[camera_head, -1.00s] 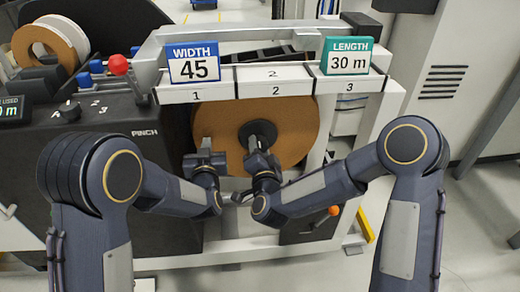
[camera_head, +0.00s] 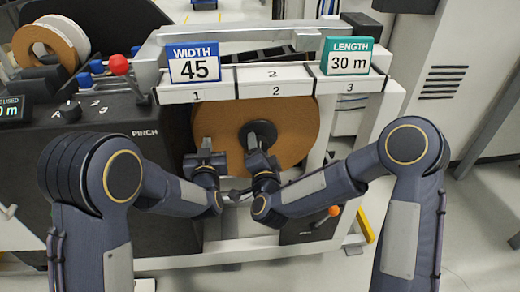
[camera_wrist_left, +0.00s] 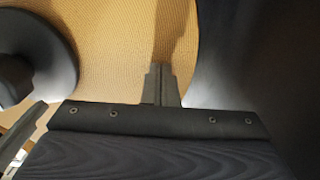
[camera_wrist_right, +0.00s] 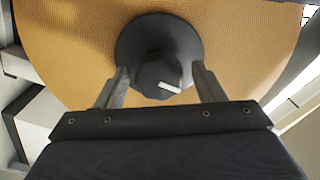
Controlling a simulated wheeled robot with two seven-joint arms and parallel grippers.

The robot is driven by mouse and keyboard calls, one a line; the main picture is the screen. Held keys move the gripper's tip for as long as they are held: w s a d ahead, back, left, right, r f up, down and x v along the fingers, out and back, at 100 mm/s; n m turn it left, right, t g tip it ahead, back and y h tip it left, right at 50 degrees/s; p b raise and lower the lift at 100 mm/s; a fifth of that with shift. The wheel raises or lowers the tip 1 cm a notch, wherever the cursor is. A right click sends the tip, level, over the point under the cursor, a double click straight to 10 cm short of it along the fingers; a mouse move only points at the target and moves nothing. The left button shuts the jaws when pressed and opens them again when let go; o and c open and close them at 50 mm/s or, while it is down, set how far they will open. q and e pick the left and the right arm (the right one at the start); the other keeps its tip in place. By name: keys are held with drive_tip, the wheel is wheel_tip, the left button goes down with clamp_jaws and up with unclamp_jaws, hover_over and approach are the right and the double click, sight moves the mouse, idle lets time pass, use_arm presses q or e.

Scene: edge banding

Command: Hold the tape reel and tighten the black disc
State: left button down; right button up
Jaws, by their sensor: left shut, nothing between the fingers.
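The brown tape reel (camera_head: 297,130) stands upright behind the front frame, under the numbered bar. The black disc (camera_head: 260,127) sits at its centre, with a knob at its hub. My left gripper (camera_head: 205,158) is in front of the reel's left part. In the left wrist view its fingers (camera_wrist_left: 164,72) are together and empty, tips pointing at the reel face; I cannot tell if they touch. My right gripper (camera_head: 253,146) is at the disc. In the right wrist view its fingers (camera_wrist_right: 160,72) stand apart, one on each side of the hub knob (camera_wrist_right: 160,78), with small gaps visible.
A blue WIDTH 45 sign (camera_head: 194,63) and a green LENGTH 30 m sign (camera_head: 347,57) stand on the white bar (camera_head: 272,90) above the reel. A black machine panel with a red-ball lever (camera_head: 120,65) is at left. White frame posts flank the reel closely.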

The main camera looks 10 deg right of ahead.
use_arm(q)
drive_tip(key=shift+r, duration=0.1)
use_arm(e)
drive_tip(key=s, duration=1.2)
drive_tip(key=shift+f, duration=0.1)
use_arm(q)
drive_tip(key=s+b, duration=0.1)
drive_tip(key=s, duration=0.7)
use_arm(e)
drive_tip(key=shift+f, duration=0.7)
